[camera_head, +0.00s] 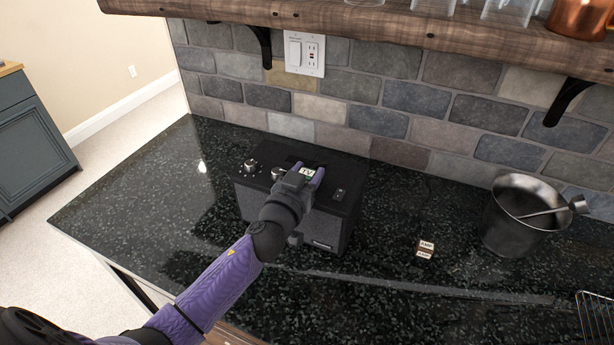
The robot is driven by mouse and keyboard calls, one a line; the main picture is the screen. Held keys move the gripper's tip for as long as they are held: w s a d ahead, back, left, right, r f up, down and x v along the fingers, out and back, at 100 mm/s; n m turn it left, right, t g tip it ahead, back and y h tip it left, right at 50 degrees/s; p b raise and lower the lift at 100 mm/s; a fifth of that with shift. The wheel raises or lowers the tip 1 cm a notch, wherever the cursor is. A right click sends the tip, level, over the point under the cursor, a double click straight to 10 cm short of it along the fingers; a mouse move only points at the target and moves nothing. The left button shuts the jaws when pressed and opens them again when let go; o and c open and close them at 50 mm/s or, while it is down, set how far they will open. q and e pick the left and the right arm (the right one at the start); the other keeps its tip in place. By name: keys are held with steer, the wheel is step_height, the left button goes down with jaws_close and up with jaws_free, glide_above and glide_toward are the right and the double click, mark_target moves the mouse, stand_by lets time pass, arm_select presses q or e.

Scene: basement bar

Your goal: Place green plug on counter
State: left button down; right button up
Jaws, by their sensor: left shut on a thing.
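My left gripper (308,178) comes in from the lower left and is over the top of a black box with knobs (325,230). It is shut on a small plug with a pale green-white top marked "TV" (308,172), which shows between its purple fingertips. The plug's lower part is hidden, so I cannot tell whether it touches the box. The counter (400,300) is black speckled stone and holds the box. My right gripper is out of view.
A small brown and white block marked "AMP" (425,249) lies on the counter right of the box. A metal bucket with a scoop (515,222) stands further right, near a wire rack (597,318). A wooden shelf (430,28) overhangs the back. The counter's left part is clear.

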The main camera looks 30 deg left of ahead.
arm_select(q)
steer(key=shift+f, duration=0.15)
steer(key=c, duration=0.7)
jaws_free()
steer(key=shift+f, duration=0.1)
steer(key=o, duration=0.5)
